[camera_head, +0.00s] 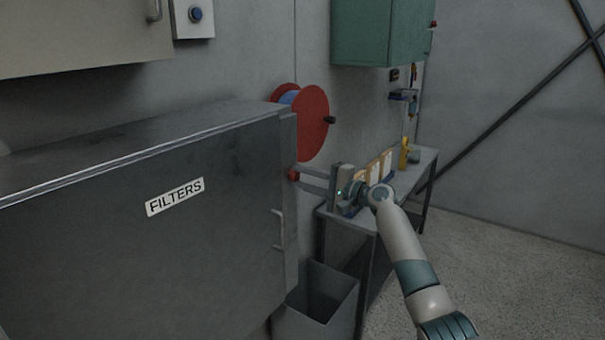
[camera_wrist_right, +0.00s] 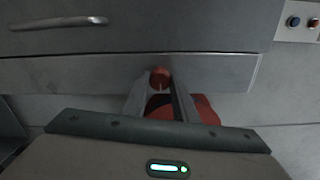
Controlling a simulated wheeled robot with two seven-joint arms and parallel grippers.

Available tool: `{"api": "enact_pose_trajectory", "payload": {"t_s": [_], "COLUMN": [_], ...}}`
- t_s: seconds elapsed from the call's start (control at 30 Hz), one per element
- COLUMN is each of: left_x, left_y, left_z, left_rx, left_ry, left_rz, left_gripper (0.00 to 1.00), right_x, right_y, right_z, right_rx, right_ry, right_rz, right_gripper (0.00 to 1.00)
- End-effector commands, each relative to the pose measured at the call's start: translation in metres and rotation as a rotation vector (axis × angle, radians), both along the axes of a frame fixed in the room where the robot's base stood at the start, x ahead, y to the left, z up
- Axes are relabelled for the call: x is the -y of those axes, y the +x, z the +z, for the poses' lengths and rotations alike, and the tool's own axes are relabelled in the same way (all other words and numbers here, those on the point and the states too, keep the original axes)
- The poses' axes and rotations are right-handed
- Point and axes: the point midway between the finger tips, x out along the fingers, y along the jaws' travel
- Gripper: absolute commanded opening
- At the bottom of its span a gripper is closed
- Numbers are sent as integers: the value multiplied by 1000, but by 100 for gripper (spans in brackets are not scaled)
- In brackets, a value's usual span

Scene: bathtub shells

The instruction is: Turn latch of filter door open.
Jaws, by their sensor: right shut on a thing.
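The grey filter cabinet (camera_head: 95,235) with a FILTERS label fills the left of the head view. Its door has a bar handle (camera_head: 279,230), which also shows at the upper left of the wrist view (camera_wrist_right: 58,22). A small red latch knob (camera_head: 293,175) sits at the cabinet's right side. My right gripper (camera_head: 297,175) reaches it from the right. In the right wrist view the red knob (camera_wrist_right: 159,76) is between the fingertips of the gripper (camera_wrist_right: 162,82), which is shut on it. My left gripper is not in view.
A red reel (camera_head: 312,122) is on the wall behind the cabinet. A grey bin (camera_head: 322,300) stands below my right gripper. A workbench (camera_head: 425,165) with several items is behind my right arm. A green wall cabinet (camera_head: 372,32) hangs above. Floor at the right is clear.

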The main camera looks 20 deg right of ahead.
Motion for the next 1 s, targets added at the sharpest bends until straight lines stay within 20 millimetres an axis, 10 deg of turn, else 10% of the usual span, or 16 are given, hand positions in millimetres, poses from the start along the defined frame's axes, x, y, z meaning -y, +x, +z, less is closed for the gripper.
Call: {"api": "enact_pose_trajectory", "payload": {"t_s": [0.67, 0.7, 0.77, 1.0], "left_x": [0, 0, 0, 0], "left_y": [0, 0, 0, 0], "left_z": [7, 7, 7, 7], "left_rx": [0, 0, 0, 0], "left_ry": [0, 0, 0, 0], "left_rz": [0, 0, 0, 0], "left_gripper": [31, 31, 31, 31], "right_x": [1, 1, 1, 0], "right_y": [0, 0, 0, 0], "right_z": [0, 0, 0, 0], "right_rx": [-51, -51, -51, -51], "right_ry": [68, 68, 68, 67], "right_rz": [-2, -2, -2, -1], "right_gripper": [4, 33, 45, 45]}}
